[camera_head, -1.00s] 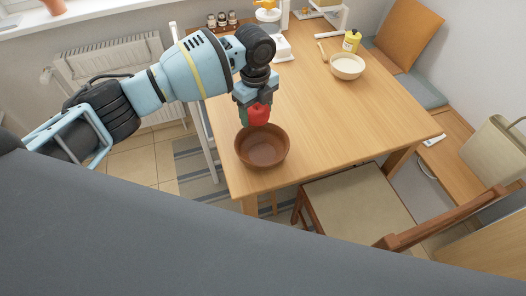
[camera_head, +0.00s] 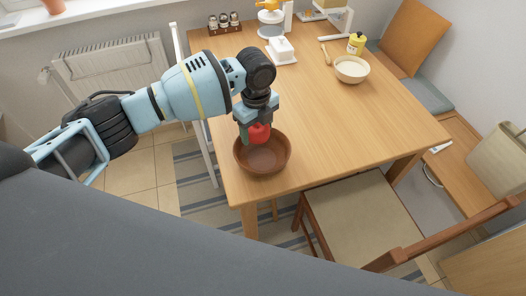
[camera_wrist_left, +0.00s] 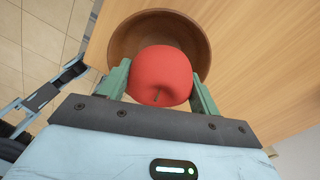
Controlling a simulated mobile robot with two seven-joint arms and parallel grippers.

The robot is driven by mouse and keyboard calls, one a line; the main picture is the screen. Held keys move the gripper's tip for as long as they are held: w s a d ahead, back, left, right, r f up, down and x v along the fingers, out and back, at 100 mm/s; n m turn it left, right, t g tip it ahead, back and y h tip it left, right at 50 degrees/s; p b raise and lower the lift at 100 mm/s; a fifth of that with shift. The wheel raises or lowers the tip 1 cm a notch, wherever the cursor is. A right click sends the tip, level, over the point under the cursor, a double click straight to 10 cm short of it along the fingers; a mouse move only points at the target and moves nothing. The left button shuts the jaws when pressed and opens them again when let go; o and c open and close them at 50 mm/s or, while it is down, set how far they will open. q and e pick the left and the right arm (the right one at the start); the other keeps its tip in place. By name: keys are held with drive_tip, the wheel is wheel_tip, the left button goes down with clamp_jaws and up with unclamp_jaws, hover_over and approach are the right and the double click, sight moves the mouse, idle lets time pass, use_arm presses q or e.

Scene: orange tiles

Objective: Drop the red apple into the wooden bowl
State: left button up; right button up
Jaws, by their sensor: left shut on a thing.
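The red apple (camera_head: 259,133) is held between the fingers of my left gripper (camera_head: 258,135), which is shut on it. In the head view the apple is over the far part of the wooden bowl (camera_head: 262,163), which stands near the left front corner of the table. In the left wrist view the apple (camera_wrist_left: 160,75) sits between the two green fingertips, its stem towards the camera, with the bowl (camera_wrist_left: 125,42) behind it. I cannot tell how high the apple is above the bowl. My right gripper is in neither view.
The wooden table (camera_head: 320,120) is clear around the bowl. A cream bowl (camera_head: 352,70), a yellow bottle (camera_head: 355,44), a white butter dish (camera_head: 282,50) and a jar rack (camera_head: 225,23) stand at the back. A chair (camera_head: 360,215) is at the front side.

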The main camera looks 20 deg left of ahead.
use_arm(q)
drive_tip(key=shift+f, duration=0.25)
drive_tip(key=o, duration=1.1)
drive_tip(key=shift+o, duration=0.2)
drive_tip(key=shift+r, duration=0.1)
wheel_tip(320, 180, up, 8)
drive_tip(key=shift+f, duration=0.15)
